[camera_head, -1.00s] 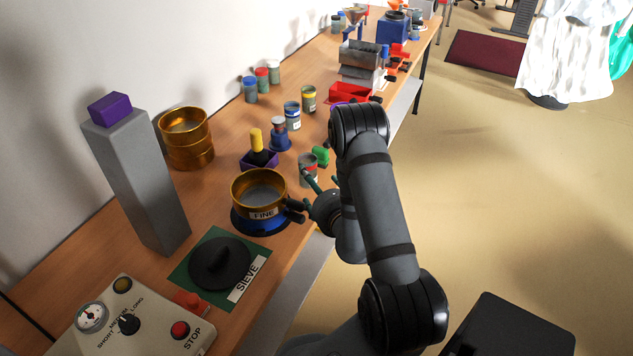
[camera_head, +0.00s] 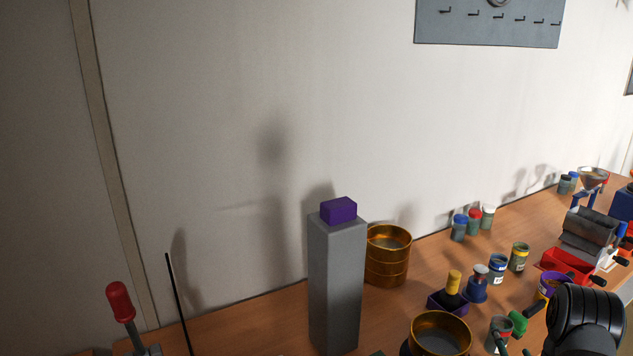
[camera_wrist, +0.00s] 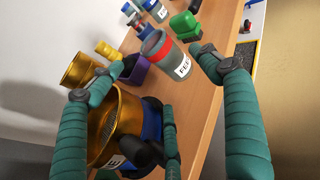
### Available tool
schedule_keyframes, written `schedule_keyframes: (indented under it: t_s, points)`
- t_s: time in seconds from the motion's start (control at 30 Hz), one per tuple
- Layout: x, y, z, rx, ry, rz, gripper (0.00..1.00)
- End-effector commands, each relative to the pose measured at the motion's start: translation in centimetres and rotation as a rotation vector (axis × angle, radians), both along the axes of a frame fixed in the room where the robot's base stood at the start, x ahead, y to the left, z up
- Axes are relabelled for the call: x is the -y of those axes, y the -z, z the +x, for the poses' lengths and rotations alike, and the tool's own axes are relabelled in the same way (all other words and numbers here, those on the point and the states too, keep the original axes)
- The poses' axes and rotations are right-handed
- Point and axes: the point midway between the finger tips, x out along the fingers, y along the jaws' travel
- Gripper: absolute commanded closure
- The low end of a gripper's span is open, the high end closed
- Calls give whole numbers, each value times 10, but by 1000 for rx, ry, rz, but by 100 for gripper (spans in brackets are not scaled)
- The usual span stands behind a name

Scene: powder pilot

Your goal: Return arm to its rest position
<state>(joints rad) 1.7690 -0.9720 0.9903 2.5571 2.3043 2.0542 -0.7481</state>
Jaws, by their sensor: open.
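My gripper (camera_wrist: 152,75) is open and empty, its teal fingers spread in the wrist view. A grey jar with a red band (camera_wrist: 166,52) and a white label shows beyond the fingers, in the gap between them. A brass sieve (camera_wrist: 122,100) on a blue base is partly hidden behind the left and middle fingers. In the head view, part of my arm (camera_head: 585,318) shows at the bottom right; the gripper is mostly cut off by the lower edge. The brass sieve (camera_head: 440,322) and the jar (camera_head: 499,328) stand to its left.
A tall grey column (camera_head: 337,280) with a purple block (camera_head: 338,210) on top stands on the bench by the wall. Stacked brass sieves (camera_head: 389,255), several jars, and a red tray (camera_head: 566,262) line the bench. A green object (camera_wrist: 185,26) lies near the jar. Floor is free at right in the wrist view.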

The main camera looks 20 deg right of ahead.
Motion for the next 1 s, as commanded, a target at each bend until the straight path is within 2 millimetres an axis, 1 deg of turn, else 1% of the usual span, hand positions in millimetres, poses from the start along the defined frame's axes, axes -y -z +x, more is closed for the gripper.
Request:
schedule_keyframes:
  t_s: [0.03,0.33,0.5,0.7,0.8,0.87,0.93,1.0]
  points:
    - [3,5,5,2,0,-3,23]
    - [19,13,27,2,0,-3,23]
    - [36,17,50,0,-3,-3,23]
    - [52,26,70,0,-2,-2,23]
    - [56,29,76,0,1,0,23]
    - [57,35,76,-1,1,0,23]
    - [57,30,75,0,1,0,23]
    - [57,30,75,0,1,0,23]
